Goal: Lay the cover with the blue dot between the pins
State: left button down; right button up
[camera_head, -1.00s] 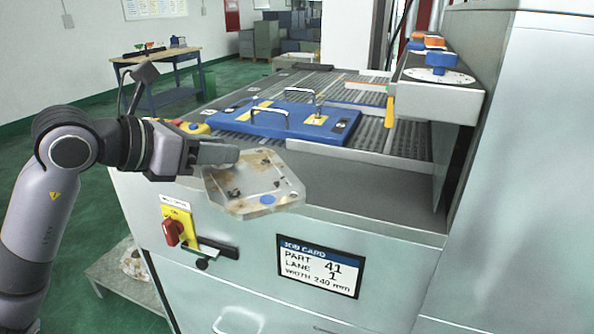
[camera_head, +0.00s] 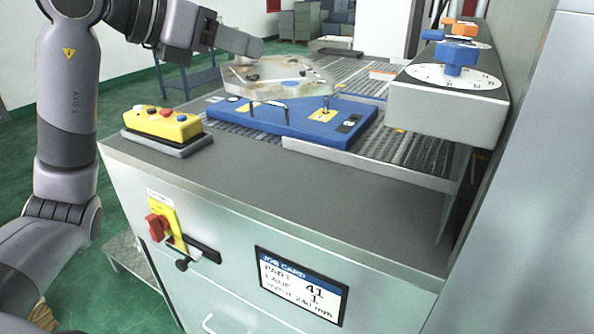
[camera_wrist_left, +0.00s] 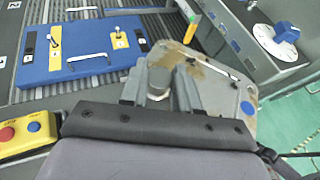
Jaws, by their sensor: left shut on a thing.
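The cover, a flat pale metal plate with brown stains (camera_head: 275,78), is held at its edge by my left gripper (camera_head: 248,46). It hangs in the air, seen over the far part of a blue board (camera_head: 225,110) with wire handles and yellow patches. In the left wrist view the left gripper (camera_wrist_left: 172,82) is shut on the cover (camera_wrist_left: 215,95), whose blue dot (camera_wrist_left: 247,107) shows near its right corner. There the blue board (camera_wrist_left: 80,65) lies left of the cover. Small upright pins stand on its yellow patches; one shows (camera_head: 326,102). The right gripper is not in view.
The board rests on a slatted conveyor bed (camera_head: 420,150). A yellow button box (camera_head: 160,122) stands at the left of the grey front ledge (camera_head: 300,200), which is otherwise clear. A metal housing with a blue knob (camera_head: 458,55) rises at the right.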

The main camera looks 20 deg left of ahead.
aim_at(252, 187)
pick_arm(q)
jog(key=shift+w, duration=0.1)
jog(key=shift+d+f, duration=0.1)
jog(key=shift+f, duration=0.25)
notch_tip(252, 187, down, 19)
jog(key=shift+f+b, duration=0.1)
jog(key=shift+b, duration=0.75)
jog(key=shift+f, duration=0.2)
jog(key=c, duration=0.8)
grip_release()
